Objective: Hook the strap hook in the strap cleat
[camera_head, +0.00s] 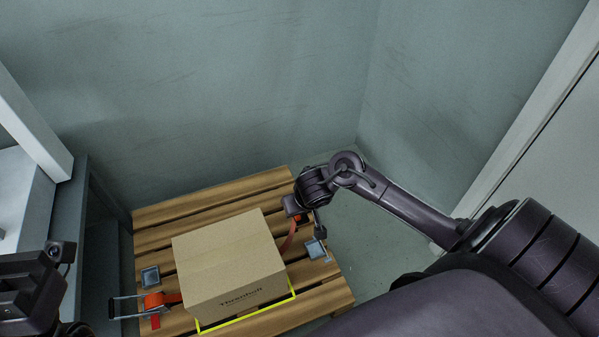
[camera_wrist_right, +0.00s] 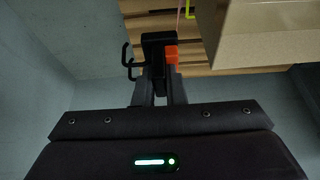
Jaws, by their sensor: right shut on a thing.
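My right gripper (camera_head: 300,214) is shut on the strap hook, above the pallet's right side beside the box. In the right wrist view the gripper (camera_wrist_right: 158,82) is closed around the hook's dark body, with an orange patch beside it. The strap hook's dark prongs (camera_wrist_right: 128,62) stick out to the left there. The red strap (camera_head: 288,240) runs from the box's side up to the gripper. The grey strap cleat (camera_head: 316,249) sits on the pallet's right edge, just below the gripper in the head view; the hook appears apart from it. My left gripper's fingers are not clear at lower left (camera_head: 30,290).
A cardboard box (camera_head: 225,262) stands on the wooden pallet (camera_head: 215,205), with a yellow outline (camera_head: 250,312) at its base. A second grey cleat (camera_head: 150,277) and a ratchet with orange strap (camera_head: 152,302) are at the left. Walls close in behind; a grey bench (camera_head: 25,200) stands left.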

